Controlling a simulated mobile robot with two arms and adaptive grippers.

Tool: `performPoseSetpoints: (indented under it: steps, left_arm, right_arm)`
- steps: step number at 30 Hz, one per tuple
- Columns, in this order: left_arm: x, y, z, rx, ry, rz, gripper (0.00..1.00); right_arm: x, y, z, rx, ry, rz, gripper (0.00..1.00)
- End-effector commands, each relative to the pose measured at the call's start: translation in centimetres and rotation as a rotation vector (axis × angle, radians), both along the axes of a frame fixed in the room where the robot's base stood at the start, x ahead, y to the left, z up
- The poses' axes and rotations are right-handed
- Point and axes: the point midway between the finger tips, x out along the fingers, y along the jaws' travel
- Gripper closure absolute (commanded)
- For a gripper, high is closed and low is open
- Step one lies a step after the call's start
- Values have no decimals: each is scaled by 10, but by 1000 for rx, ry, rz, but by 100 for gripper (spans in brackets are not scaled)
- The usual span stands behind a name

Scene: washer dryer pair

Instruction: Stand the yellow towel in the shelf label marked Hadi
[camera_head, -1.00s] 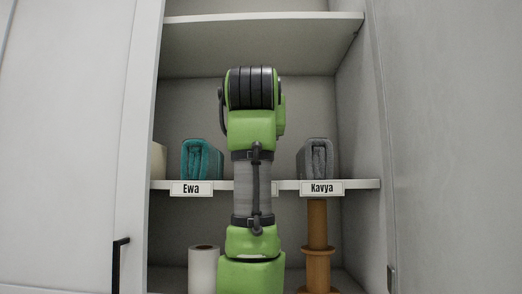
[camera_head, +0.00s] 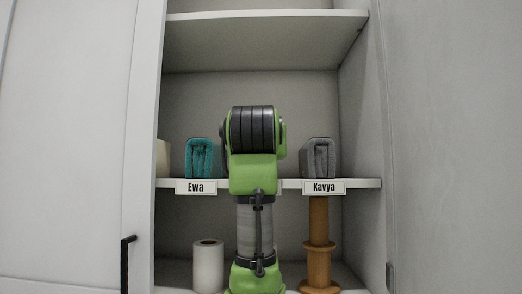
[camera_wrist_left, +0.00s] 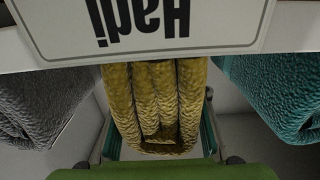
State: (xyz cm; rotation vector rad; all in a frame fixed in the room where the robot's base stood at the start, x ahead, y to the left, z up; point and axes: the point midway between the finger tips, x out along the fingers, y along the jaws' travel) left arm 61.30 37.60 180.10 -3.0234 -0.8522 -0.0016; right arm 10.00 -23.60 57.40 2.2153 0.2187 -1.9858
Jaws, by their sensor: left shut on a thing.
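The yellow towel (camera_wrist_left: 158,105) is in the left wrist view, which shows the scene upside down. My left gripper (camera_wrist_left: 158,128) is shut on it, with a finger on each side. The towel is behind the white label marked Hadi (camera_wrist_left: 150,22), in line with it. The label and shelf edge hide the towel's lower end, so I cannot tell if it touches the shelf. In the head view my arm covers the gripper, the yellow towel and the Hadi label. My right gripper is not in view.
A teal towel (camera_head: 199,158) stands behind the Ewa label (camera_head: 196,187). A grey towel (camera_head: 318,158) stands behind the Kavya label (camera_head: 324,187). They flank the yellow towel. A paper roll (camera_head: 208,267) and a wooden spool stand (camera_head: 319,250) are on the shelf below.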

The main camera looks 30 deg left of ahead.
Motion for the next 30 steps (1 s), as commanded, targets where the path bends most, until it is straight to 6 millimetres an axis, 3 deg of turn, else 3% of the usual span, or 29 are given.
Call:
performPoseSetpoints:
  steps: [1, 2, 3, 17, 30]
  left_arm:
    - [0, 0, -2, 1, -2, 0, 89]
    - [0, 0, -2, 0, 0, 0, 54]
    - [0, 0, -2, 0, 0, 0, 43]
    - [-2, -2, 0, 1, -1, -1, 42]
    - [-71, -44, -4, 1, -4, -2, 42]
  right_arm:
    - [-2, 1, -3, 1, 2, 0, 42]
    - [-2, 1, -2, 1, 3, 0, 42]
    - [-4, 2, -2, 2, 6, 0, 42]
    - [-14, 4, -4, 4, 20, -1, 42]
    - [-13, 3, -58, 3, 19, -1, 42]
